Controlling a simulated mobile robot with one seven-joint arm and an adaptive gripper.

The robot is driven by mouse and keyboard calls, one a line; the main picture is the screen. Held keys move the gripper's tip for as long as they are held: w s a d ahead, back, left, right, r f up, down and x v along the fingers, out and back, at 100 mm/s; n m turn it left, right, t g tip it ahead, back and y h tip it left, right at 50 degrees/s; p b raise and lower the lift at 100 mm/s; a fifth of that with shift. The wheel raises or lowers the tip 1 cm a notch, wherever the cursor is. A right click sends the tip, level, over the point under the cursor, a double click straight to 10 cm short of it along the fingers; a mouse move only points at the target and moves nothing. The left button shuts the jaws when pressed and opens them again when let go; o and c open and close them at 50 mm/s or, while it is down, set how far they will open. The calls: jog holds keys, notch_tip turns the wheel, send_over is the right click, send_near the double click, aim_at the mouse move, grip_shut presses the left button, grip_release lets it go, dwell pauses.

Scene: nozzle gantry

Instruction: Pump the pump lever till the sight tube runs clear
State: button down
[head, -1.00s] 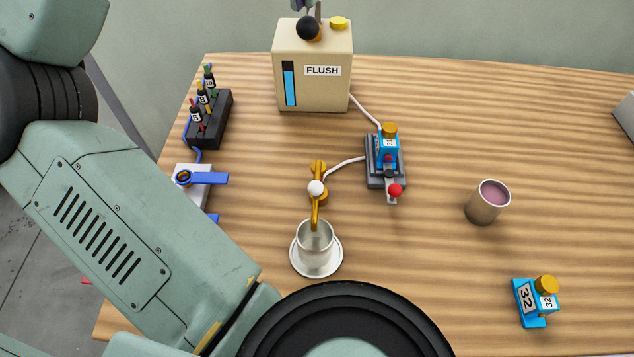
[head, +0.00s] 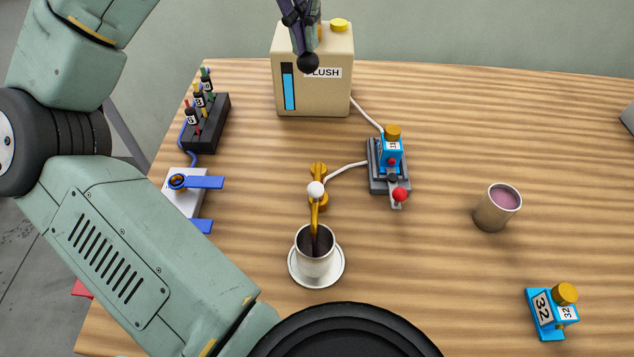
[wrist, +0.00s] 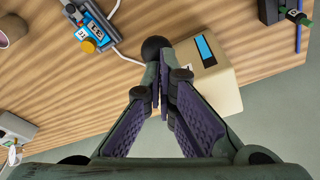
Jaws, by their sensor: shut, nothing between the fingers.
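A black ball knob (head: 307,62), apparently the pump lever's end, shows in front of the cream FLUSH box (head: 335,96). My gripper (head: 302,42) is shut and empty, pointing down right at the knob; contact cannot be told. In the wrist view the knob (wrist: 155,48) lies just beyond the fingertips (wrist: 163,88). The lever's arm is hidden. The box has a window (head: 289,86), mostly blue with a dark top. No tube is clearly marked as the sight tube. A gold spout (head: 314,215) with a white ball stands over a metal cup (head: 315,262), whose inside looks dark.
A blue cartridge (head: 391,152) sits in a grey dock with a red-knobbed lever (head: 400,194), linked by white hoses. A pink-filled cup (head: 497,207) and blue block 32 (head: 551,312) stand right. A vial rack (head: 206,120) and blue-handled valve (head: 190,190) are left.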

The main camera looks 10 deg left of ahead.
aim_at(307, 59)
jog(key=shift+s+b+x, duration=0.2)
jog(key=shift+b+x, duration=0.3)
jog(key=shift+x, duration=0.6)
jog(key=shift+s+b+x, duration=0.2)
jog(key=shift+b+x, duration=0.25)
jog(key=shift+x, duration=0.65)
jog(key=shift+a, duration=0.15)
jog(key=p+v, duration=0.4)
jog(key=w+p+v, duration=0.1)
jog(key=p+v, duration=0.1)
jog(key=p, duration=0.1)
jog(key=shift+d+r, duration=0.2)
jog(key=v, duration=0.3)
jog(key=w+v, duration=0.1)
jog(key=v, duration=0.1)
jog(key=shift+d+r, duration=0.2)
